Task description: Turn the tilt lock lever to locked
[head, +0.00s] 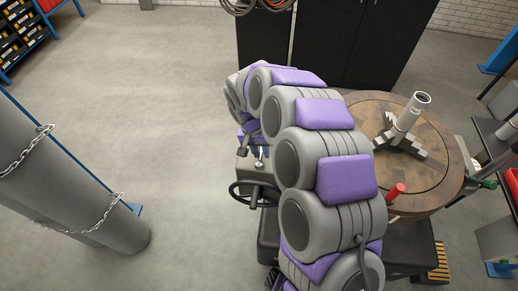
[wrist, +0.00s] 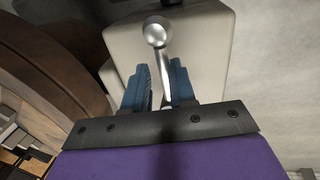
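The tilt lock lever (wrist: 164,62) is a shiny metal rod with a ball knob at its end, in front of a pale grey box-shaped housing (wrist: 205,45) in the wrist view. In the head view its bright knob (head: 259,164) shows small beside the end of my arm. My gripper (wrist: 161,80) has two blue fingers pointing at the housing, one on each side of the rod. The fingers stand apart, with a gap visible left of the rod; the right finger is very close to it. Whether it touches is unclear. The lever's base is partly hidden.
A black handwheel (head: 254,194) sits just below the lever in the head view. A round brown table (head: 441,176) with a metal fixture (head: 403,125) and a red handle (head: 396,191) stands right. A chained grey column (head: 60,185) stands left; open floor lies between.

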